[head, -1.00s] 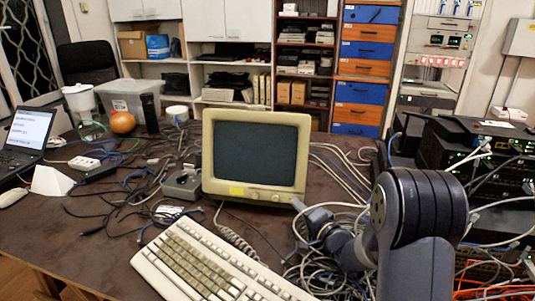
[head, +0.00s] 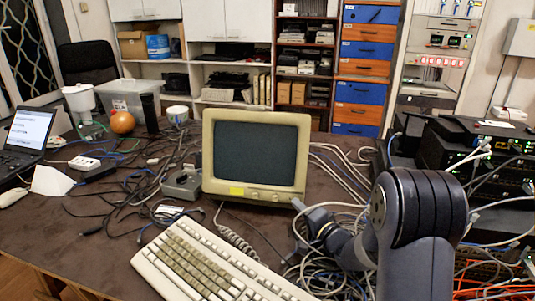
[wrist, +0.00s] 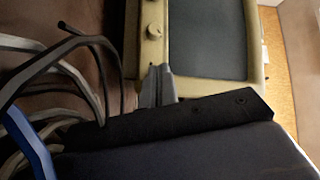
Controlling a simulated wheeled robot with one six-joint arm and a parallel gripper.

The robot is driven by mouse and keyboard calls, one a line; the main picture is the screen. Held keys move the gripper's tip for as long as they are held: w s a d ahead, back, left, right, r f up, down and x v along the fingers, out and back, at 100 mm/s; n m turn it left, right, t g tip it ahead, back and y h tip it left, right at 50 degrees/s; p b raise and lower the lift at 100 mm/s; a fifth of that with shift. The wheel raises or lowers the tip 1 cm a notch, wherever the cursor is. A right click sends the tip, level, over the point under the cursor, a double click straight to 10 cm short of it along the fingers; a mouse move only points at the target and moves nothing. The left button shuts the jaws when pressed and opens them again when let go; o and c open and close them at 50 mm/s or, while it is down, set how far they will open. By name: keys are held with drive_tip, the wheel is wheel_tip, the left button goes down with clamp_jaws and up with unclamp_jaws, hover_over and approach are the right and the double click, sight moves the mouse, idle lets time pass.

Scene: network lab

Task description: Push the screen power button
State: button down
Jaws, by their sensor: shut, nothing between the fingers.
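The screen is a beige CRT monitor (head: 255,155) standing on the dark table, its glass dark. Its lower bezel carries a yellow label and small round knobs; one knob (wrist: 153,31) shows close up in the wrist view, where the monitor (wrist: 205,40) appears turned on its side. My gripper (head: 299,205) is at the monitor's lower right front corner. In the wrist view my grey fingers (wrist: 159,70) are together and empty, their tips over the lower bezel beside the knobs. I cannot tell whether they touch it. No power button shows clearly; the fingers cover that part of the bezel.
A beige keyboard (head: 210,265) lies in front of the monitor. Loose cables surround my arm and the monitor's right side. Stacked network gear (head: 465,150) stands at the right. A laptop (head: 25,135) and an orange ball (head: 122,122) are at the left.

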drive_tip(key=shift+w+f, duration=0.1)
drive_tip(key=shift+w, duration=0.3)
drive_tip(key=shift+w, duration=0.15)
idle(0.4)
drive_tip(key=shift+s, duration=0.6)
drive_tip(key=shift+s+a+r+p, duration=0.15)
drive_tip(key=shift+s+r, duration=0.2)
drive_tip(key=shift+s, duration=0.6)
drive_tip(key=shift+s+a+r+p, duration=0.1)
drive_tip(key=shift+s+r, duration=0.2)
drive_tip(key=shift+s, duration=0.7)
drive_tip(key=shift+s+a+r+p, duration=0.15)
drive_tip(key=shift+s+r, duration=0.2)
drive_tip(key=shift+s, duration=0.6)
